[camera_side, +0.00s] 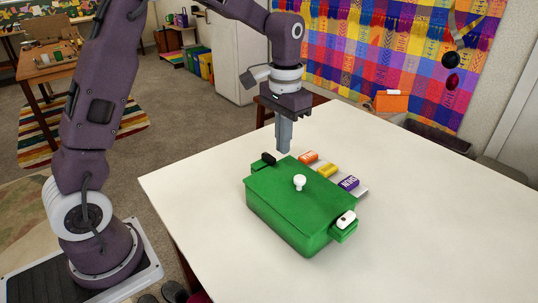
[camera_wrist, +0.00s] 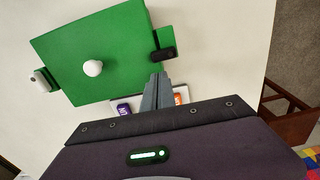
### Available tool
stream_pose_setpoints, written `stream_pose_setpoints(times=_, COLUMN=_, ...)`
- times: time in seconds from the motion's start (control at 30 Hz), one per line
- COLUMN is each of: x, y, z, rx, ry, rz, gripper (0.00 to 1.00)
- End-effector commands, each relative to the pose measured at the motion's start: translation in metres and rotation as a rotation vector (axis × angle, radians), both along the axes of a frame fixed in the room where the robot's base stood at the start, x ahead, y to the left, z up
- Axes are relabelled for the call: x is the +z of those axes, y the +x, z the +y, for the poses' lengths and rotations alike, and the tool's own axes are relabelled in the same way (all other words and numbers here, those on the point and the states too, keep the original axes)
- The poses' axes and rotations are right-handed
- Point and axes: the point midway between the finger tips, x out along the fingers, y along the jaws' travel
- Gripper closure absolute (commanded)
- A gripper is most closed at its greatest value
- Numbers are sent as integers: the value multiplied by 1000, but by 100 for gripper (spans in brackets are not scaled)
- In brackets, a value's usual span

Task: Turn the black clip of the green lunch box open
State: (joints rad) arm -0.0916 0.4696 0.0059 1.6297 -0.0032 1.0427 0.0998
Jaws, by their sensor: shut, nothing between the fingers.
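The green lunch box (camera_side: 290,205) stands on the white table with its lid on and a white knob (camera_side: 299,182) on top. The black clip (camera_side: 268,159) is at its far left end in the side view; in the wrist view the black clip (camera_wrist: 163,55) is on the box's right edge. A white clip (camera_side: 346,219) is at the opposite end, also in the wrist view (camera_wrist: 39,81). My gripper (camera_side: 284,151) is shut and empty, pointing down above the box's back edge, near the black clip and apart from it. In the wrist view my fingertips (camera_wrist: 159,75) are just below that clip.
Behind the box lies a pale tray with small blocks: orange (camera_side: 308,157), yellow (camera_side: 327,170) and purple (camera_side: 349,183). The white table (camera_side: 420,215) is clear to the right and in front. An orange box (camera_side: 391,102) stands far back near the wall.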

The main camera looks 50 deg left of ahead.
Motion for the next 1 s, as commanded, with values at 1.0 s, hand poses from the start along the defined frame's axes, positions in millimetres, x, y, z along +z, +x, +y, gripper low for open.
stream_pose_setpoints(times=1.0, x=-11, y=2, z=0, rx=1, ry=0, rz=0, gripper=100)
